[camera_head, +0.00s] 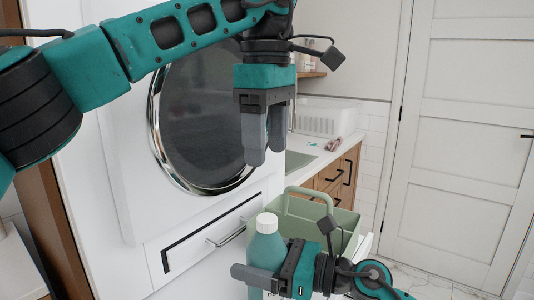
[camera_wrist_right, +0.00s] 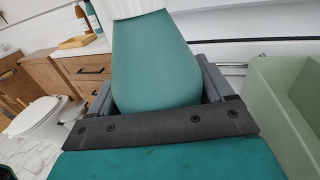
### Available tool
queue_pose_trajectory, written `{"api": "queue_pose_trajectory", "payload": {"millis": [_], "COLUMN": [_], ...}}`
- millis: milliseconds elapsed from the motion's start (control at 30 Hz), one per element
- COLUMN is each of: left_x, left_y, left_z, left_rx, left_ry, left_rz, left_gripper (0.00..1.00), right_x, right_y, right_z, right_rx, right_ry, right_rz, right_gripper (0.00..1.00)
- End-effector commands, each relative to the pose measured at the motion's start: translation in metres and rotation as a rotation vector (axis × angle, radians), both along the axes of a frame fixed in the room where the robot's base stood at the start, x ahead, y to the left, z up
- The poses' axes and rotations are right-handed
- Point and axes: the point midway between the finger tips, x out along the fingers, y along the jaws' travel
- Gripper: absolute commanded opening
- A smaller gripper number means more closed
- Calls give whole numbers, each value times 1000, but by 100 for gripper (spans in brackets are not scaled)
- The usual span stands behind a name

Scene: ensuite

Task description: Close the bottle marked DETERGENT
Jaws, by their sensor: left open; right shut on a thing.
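A teal bottle with a white cap (camera_head: 267,223) stands upright low in the middle of the head view. The teal bottle body (camera_head: 266,251) shows no readable label. My right gripper (camera_head: 262,278) is shut on the bottle body from the right. The right wrist view shows the bottle (camera_wrist_right: 155,60) between the fingers, with the white ribbed cap (camera_wrist_right: 128,8) at the top edge. The cap appears to sit on the bottle's top; I cannot tell how tight it is. My left gripper (camera_head: 264,140) is open, empty and pointing down, high above the bottle.
A green caddy with a handle (camera_head: 343,218) stands right behind the bottle. A white appliance with a round dark door (camera_head: 200,110) and a drawer (camera_head: 205,240) is behind on the left. A wooden cabinet (camera_head: 345,178) and white door (camera_head: 455,140) are farther back.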

Motion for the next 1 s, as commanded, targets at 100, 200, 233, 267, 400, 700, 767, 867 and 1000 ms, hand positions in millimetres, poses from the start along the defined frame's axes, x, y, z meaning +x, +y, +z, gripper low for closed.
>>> {"api": "queue_pose_trajectory", "payload": {"millis": [100,200,233,267,400,700,767,867,1000], "left_x": [0,0,0,0,0,0,0,0,0], "left_y": [0,0,0,0,0,0,0,0,0], "left_z": [0,0,0,0,0,-1,-2,-5,-10], "left_rx": [0,0,0,0,0,0,0,0,0], "left_ry": [0,0,0,0,0,0,0,0,0], "left_rz": [-1,0,0,0,0,0,0,0,0], "left_gripper": [64,64,64,64,64,64,64,64,64], "right_x": [0,0,0,0,0,-1,-3,-8,-19], "right_y": [0,0,0,0,0,-4,-9,-24,-54], "right_z": [0,0,0,0,0,-1,-1,-2,-3], "right_rx": [-1,-1,-1,-1,-1,-1,-1,-3,-5], "right_ry": [0,0,0,0,0,0,1,0,1], "right_rz": [0,0,0,0,0,-1,-2,-3,-2], "right_gripper": [0,0,84,86,100,100,100,100,100]}}
